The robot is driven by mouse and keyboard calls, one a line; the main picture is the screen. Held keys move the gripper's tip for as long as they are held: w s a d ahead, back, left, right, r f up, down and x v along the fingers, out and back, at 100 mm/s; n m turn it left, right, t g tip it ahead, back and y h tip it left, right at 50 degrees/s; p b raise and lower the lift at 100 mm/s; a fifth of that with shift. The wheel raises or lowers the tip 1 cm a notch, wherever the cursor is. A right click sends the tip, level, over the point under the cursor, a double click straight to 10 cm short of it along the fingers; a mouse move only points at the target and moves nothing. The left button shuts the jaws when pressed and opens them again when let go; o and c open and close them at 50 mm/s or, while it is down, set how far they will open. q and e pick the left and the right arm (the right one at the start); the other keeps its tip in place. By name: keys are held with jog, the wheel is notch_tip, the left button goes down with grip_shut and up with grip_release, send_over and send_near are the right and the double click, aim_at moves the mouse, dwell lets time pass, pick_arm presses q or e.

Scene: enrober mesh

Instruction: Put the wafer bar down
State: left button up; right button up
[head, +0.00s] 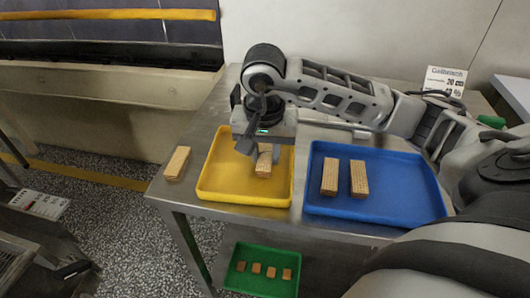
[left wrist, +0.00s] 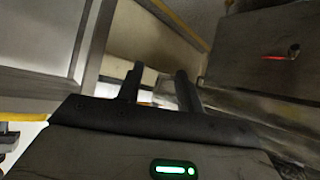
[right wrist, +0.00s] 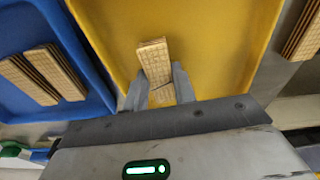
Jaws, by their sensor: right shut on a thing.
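My right gripper (head: 259,140) points down over the yellow tray (head: 216,185), shut on a tan wafer bar (head: 264,160). In the right wrist view the bar (right wrist: 154,62) sticks out beyond the fingertips (right wrist: 157,85), tilted slightly. Whether the held bar touches the tray floor is unclear. My left gripper (left wrist: 160,85) shows in the left wrist view with its fingers apart and nothing between them.
The blue tray (head: 400,205) on the right holds two wafer bars (head: 344,178). Another bar (head: 177,163) lies on the steel table (head: 200,142) left of the yellow tray. A green tray (head: 240,284) with several small bars sits lower down. A white sign (head: 444,82) stands behind.

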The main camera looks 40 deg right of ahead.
jog(key=shift+f, duration=0.55)
jog(key=o, duration=0.8)
jog(key=shift+c, duration=0.2)
pick_arm(q)
jog(key=shift+a+f, duration=0.15)
jog(key=shift+f, duration=0.15)
jog(key=shift+r, duration=0.1)
pick_arm(e)
jog(key=shift+r, duration=0.15)
